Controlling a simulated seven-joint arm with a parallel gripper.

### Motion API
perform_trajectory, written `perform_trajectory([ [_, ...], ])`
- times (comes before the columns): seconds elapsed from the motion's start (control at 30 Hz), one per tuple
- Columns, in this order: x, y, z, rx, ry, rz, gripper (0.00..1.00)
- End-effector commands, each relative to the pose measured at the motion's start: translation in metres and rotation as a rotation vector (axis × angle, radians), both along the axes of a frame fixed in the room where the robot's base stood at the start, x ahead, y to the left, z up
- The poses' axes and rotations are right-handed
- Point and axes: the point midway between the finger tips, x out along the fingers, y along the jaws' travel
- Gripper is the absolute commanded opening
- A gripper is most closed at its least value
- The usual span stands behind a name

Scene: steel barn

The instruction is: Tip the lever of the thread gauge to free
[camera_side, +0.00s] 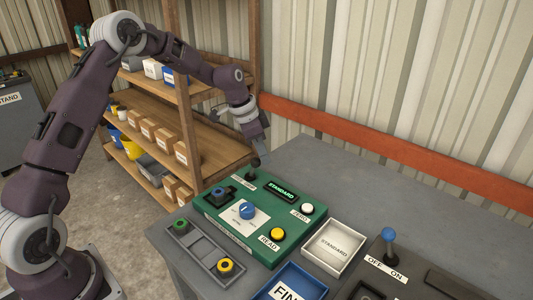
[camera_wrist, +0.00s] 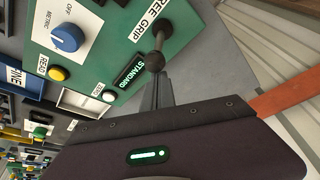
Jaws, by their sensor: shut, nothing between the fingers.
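The thread gauge is a green panel (camera_side: 215,218) with a lit display reading STANDARD (camera_side: 282,190). Its lever (camera_side: 250,175) is small and dark at the panel's far edge in the side view. In the wrist view the lever (camera_wrist: 157,48) has a grey stem and a dark round knob, beside a white FREE / GRIP label (camera_wrist: 150,20). Which word it leans toward I cannot tell. My gripper (camera_side: 258,161) is shut and empty, its tips close to the lever. In the wrist view its fingers (camera_wrist: 157,88) end by the knob; contact is unclear.
The panel also carries a blue dial (camera_side: 247,211), a yellow READ button (camera_side: 277,234) and a white ZERO button (camera_side: 307,208). A white STANDARD tray (camera_side: 333,270), blue tray (camera_side: 288,292) and OFF/ON switch (camera_side: 389,236) stand nearby. Bare table lies behind the panel.

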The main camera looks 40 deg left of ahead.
Motion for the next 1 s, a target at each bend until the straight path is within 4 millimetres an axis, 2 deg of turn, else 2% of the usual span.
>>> perform_trajectory([
  [0.77, 0.0, 0.012, 0.003, -0.119, 0.001, 0.003, 0.0],
  [1.0, 0.0, 0.024, 0.005, -0.228, 0.001, 0.006, 0.0],
])
